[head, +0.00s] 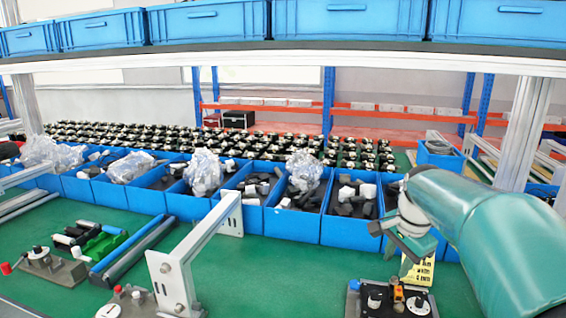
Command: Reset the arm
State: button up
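My arm (490,232) enters from the lower right as a large teal link. My gripper (404,243) is at its end, small and partly hidden by the arm, in front of the blue bins and above the green bench. I cannot make out whether its fingers are open or shut, and no held object is clearly visible. A yellow label with text (420,275) stands just below and behind it. A small black fixture (392,300) with knobs sits on the bench below the gripper.
A row of blue bins (290,226) with parts and plastic bags crosses the bench. A metal bracket (200,243) stands left of centre. Fixtures with knobs (50,265) lie at left. Blue crates (348,20) fill the shelf above. Green bench (280,280) is clear between bracket and black fixture.

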jog(key=s+a+n+t, duration=0.1)
jog(key=s+a+n, duration=0.2)
jog(key=s, duration=0.4)
jog(key=s+a+f+n+t, duration=0.1)
jog(key=s+a+n, duration=0.2)
jog(key=s+n, duration=0.2)
jog(key=s+a+f+n+t, duration=0.1)
jog(key=s+a+n, duration=0.2)
jog(key=s, duration=0.7)
jog(key=shift+s+a+n, duration=0.35)
jog(key=shift+s+n, duration=0.05)
jog(key=shift+n, duration=0.6)
jog(key=shift+d, duration=0.1)
